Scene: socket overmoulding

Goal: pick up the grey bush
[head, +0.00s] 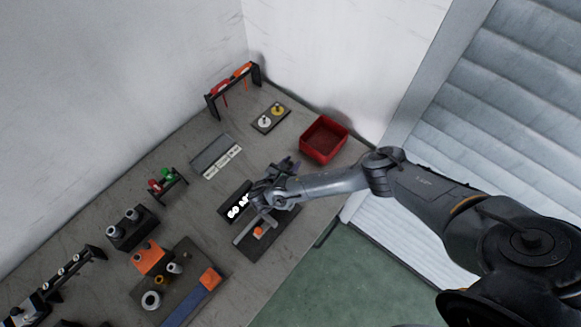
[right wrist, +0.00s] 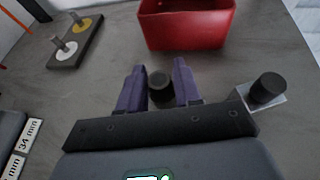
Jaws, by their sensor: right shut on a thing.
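My right gripper (head: 288,166) is over the right part of the bench, just in front of the red bin. In the right wrist view, its two purple fingers (right wrist: 158,75) are shut on a short dark grey cylinder, which I take to be the grey bush (right wrist: 160,90). Its round top shows between the fingers; its lower part is hidden, and I cannot tell whether it touches the bench. In the head view the gripper and arm hide it. My left gripper is not in view.
A red bin (right wrist: 188,30) stands just beyond the gripper. A similar dark cylinder (right wrist: 268,88) sits on a light square pad to the right. A plate with white and yellow discs (head: 270,118), a labelled strip (head: 216,157) and an orange block (head: 150,256) are on the bench.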

